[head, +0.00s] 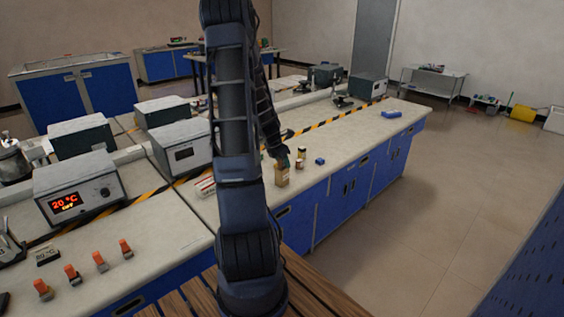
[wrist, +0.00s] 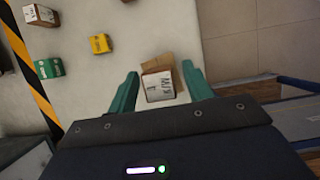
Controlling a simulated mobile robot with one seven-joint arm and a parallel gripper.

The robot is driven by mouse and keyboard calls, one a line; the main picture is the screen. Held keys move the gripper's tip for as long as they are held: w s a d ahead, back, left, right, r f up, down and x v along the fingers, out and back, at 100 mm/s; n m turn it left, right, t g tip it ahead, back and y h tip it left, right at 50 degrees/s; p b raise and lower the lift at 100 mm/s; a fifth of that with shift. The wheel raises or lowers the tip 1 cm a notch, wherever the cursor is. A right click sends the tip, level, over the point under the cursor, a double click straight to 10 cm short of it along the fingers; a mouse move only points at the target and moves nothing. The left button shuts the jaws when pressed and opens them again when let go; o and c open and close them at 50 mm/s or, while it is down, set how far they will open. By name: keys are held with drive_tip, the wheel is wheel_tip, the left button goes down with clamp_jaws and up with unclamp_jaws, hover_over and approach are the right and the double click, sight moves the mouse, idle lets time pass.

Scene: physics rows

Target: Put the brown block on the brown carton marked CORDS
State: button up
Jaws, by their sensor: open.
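My gripper (head: 283,156) is low over the bench near its front edge. In the wrist view its two teal fingers (wrist: 160,88) are open. Between them is a brown box (wrist: 158,63) with a pale, marked face; gaps show on both sides. In the head view a tan-brown upright box (head: 282,175) stands directly under the gripper. I cannot read the word CORDS on it. I cannot tell whether the brown block is a separate piece on top of this box, as the fingers and arm hide part of it.
A blue block (head: 320,161) and a small red-and-white container (head: 299,164) stand right of the box. The wrist view shows a yellow block (wrist: 99,43), a green box (wrist: 50,68) and a brown-and-white box (wrist: 41,14). The bench edge is close on the right.

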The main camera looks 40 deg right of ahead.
drive_tip(key=w+a+r+m+t, duration=0.15)
drive_tip(key=a+r+m, duration=0.35)
drive_tip(key=a+r, duration=1.3)
drive_tip(key=s+a+r+m+t+y, duration=0.1)
drive_tip(key=s+a+r+m, duration=0.2)
drive_tip(key=a, duration=0.6)
drive_tip(key=s+a+r+m+t+y, duration=0.1)
drive_tip(key=s+a+r+m+y, duration=0.1)
drive_tip(key=s+a+r+m, duration=0.2)
drive_tip(key=s+a+r+m+t+y, duration=0.1)
drive_tip(key=s+a+r+m, duration=0.3)
drive_tip(key=s+a, duration=0.5)
drive_tip(key=a+m, duration=0.2)
drive_tip(key=a, duration=0.4)
drive_tip(key=shift+a+y, duration=0.3)
